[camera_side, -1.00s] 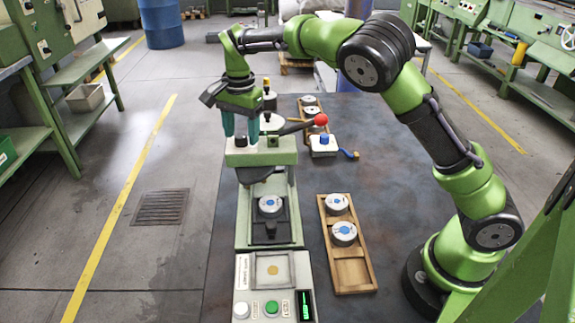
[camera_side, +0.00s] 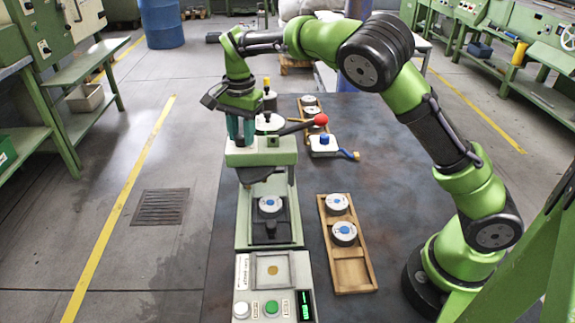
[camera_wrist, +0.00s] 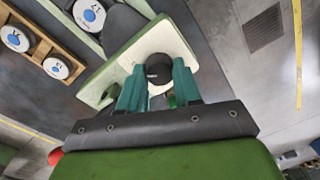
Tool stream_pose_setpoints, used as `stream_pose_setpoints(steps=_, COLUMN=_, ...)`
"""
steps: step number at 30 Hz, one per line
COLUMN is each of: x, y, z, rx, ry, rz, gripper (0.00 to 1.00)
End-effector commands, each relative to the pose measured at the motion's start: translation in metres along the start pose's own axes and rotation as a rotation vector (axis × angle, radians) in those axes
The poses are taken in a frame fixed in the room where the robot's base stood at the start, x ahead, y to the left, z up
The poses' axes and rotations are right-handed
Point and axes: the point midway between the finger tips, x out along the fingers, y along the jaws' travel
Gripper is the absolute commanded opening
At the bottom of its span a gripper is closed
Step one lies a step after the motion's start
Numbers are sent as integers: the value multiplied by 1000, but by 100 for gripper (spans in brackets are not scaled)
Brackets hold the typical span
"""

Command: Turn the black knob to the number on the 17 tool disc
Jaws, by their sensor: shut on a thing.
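The black knob (camera_wrist: 158,68) sits on the pale top plate of the green press (camera_side: 260,152). A light pointer mark shows on its face in the wrist view. My gripper (camera_side: 241,137) points down over the press head, and its teal fingers (camera_wrist: 158,78) are shut on the knob's sides. A white tool disc with a blue centre (camera_side: 270,204) lies on the press bed. Two similar discs (camera_side: 336,203) (camera_side: 344,231) sit in a wooden tray (camera_side: 352,275).
A lever with a red ball (camera_side: 321,119) sticks out right of the press head. A white block with a blue top (camera_side: 324,144) and a second disc tray stand behind. A control box with a green button (camera_side: 272,307) is at the front.

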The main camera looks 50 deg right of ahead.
Motion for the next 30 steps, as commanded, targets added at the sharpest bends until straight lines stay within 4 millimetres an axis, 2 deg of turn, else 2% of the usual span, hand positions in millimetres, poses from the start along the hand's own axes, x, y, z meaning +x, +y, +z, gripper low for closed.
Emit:
stream_pose_setpoints(steps=21, x=-1, y=-1, z=-1, rx=-496, ry=-21, rz=-1, gripper=2)
stream_pose_setpoints(steps=30, x=-1, y=-2, z=-1, rx=-632, ry=-28, rz=-1, gripper=2)
